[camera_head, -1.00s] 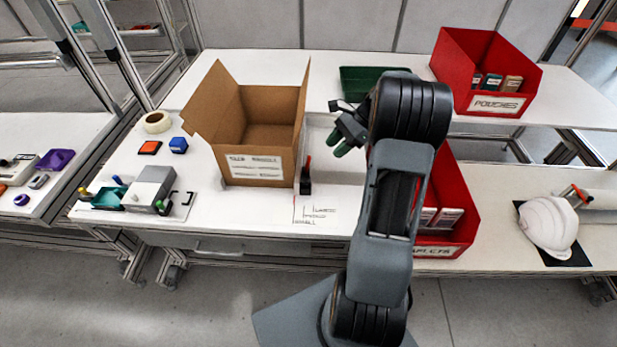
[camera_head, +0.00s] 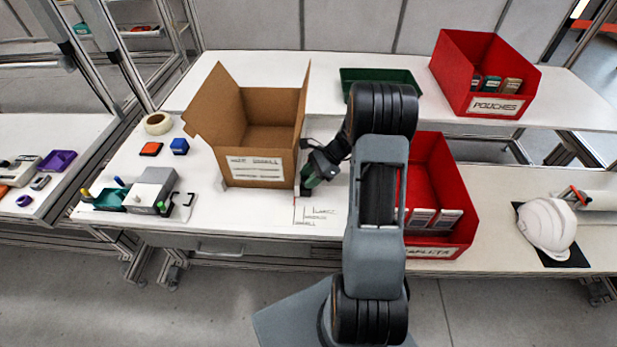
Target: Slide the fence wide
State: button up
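The fence, which I take to be the dark upright piece (camera_head: 304,188) at the right side of the open cardboard box (camera_head: 258,172), is mostly hidden behind my gripper; its red top does not show now. My gripper (camera_head: 311,178) points down and left at the fence, by the box's front right corner. Its greenish fingertips overlap the fence in the picture. I cannot tell whether they touch it or are closed on it. Thin printed lines with small writing (camera_head: 316,214) mark the white tabletop just in front of the fence.
A red bin (camera_head: 455,200) stands right of my arm, and a red pouch bin (camera_head: 497,105) sits on the back shelf near a green tray (camera_head: 405,74). A grey device (camera_head: 150,188) is at the left. A white helmet shell (camera_head: 547,225) lies at the right.

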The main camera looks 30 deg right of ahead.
jog(key=shift+a+f, duration=0.2)
jog(key=shift+a, duration=0.05)
grip_shut()
dwell(0.3)
